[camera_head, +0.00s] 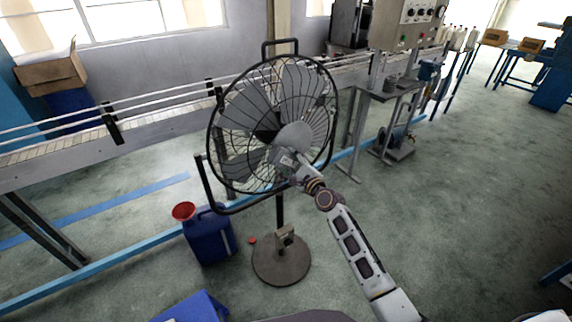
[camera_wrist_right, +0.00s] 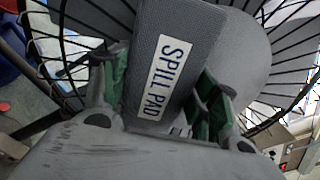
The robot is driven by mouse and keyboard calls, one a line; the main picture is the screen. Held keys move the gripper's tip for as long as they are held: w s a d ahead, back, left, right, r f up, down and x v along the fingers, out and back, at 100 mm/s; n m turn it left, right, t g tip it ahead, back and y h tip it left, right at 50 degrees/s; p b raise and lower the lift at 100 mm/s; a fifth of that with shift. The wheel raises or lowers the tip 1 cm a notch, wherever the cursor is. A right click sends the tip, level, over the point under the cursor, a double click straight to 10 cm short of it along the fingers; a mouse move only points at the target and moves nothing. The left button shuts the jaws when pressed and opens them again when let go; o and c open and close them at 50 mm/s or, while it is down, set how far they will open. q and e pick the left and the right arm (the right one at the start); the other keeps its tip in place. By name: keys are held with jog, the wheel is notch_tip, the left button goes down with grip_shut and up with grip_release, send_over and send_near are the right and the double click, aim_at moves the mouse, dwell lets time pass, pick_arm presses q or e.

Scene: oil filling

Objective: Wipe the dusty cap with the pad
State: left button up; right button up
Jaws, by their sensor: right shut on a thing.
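A large black-framed pedestal fan (camera_head: 225,120) stands in the middle of the head view. The grey round cap (camera_head: 297,137) sits at the centre of its wire guard; in the right wrist view it is the smooth grey disc (camera_wrist_right: 245,60) behind the pad. My right gripper (camera_head: 294,172) is shut on a grey pad (camera_wrist_right: 193,22) labelled "SPILL PAD" and holds it at the cap's lower edge. The pad overlaps part of the cap, and I cannot tell whether they touch. Dust on the cap is too fine to make out. My left gripper is not in view.
A blue jug (camera_head: 208,238) with a red funnel (camera_head: 184,211) stands left of the fan's round base (camera_head: 281,261). A small red cap (camera_head: 252,240) lies on the floor. A conveyor (camera_head: 150,122) runs behind the fan.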

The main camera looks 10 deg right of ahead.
jog(key=shift+w+d+b, duration=0.2)
jog(key=shift+d, duration=0.3)
jog(key=shift+w+d+b, duration=0.15)
jog(key=shift+d+b, duration=0.05)
jog(key=shift+d, duration=0.25)
jog(key=shift+w+d, duration=0.1)
jog(key=shift+d, duration=0.2)
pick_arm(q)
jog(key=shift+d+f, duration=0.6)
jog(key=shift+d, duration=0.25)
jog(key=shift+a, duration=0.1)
